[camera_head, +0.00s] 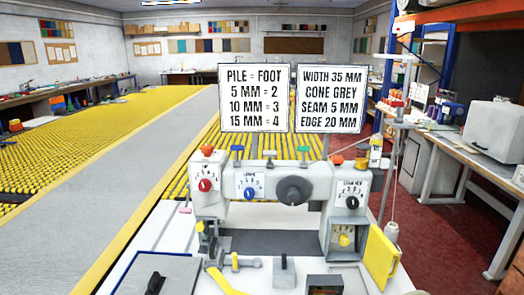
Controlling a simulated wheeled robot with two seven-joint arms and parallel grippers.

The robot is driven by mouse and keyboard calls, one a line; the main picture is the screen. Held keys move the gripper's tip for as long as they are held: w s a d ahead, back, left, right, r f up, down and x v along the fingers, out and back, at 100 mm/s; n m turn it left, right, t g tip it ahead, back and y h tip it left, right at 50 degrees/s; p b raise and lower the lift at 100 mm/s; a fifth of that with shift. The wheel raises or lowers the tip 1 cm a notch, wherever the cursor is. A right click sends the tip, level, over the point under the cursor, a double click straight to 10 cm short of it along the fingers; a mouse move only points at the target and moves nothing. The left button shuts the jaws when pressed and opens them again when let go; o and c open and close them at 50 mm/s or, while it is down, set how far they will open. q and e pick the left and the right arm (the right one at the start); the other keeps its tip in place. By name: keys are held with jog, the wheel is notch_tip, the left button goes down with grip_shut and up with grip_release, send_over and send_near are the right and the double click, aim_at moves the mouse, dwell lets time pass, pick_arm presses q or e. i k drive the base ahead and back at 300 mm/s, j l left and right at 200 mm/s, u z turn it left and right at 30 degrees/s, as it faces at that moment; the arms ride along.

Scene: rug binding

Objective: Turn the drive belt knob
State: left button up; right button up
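A white machine (270,180) stands on the white table in the lower middle. Its front carries a red knob (205,185), a blue knob (249,193), a large dark grey knob (293,190) and a black knob (352,202) on the right column. A yellow knob (345,240) sits lower on that column. The small labels and dial marks are too small to read surely, so I cannot tell which is the drive belt knob. Neither of my grippers is in view, and nothing touches the knobs.
Two signs (254,98) (332,98) stand behind the machine. A yellow plate (381,257) leans at its right, beside a thread cone (391,232).

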aim_at(344, 240)
jog(key=l+u, duration=0.15)
jog(key=l, duration=0.4)
jog(key=l+u, duration=0.15)
jog(key=l, duration=0.45)
jog(key=l+u, duration=0.15)
jog(key=l, duration=0.4)
jog(key=l+u, duration=0.15)
jog(key=l, duration=0.4)
jog(key=k+l+u, duration=0.15)
jog(key=l, duration=0.4)
jog(key=k+l+u, duration=0.15)
jog(key=l, duration=0.4)
jog(key=i, duration=0.05)
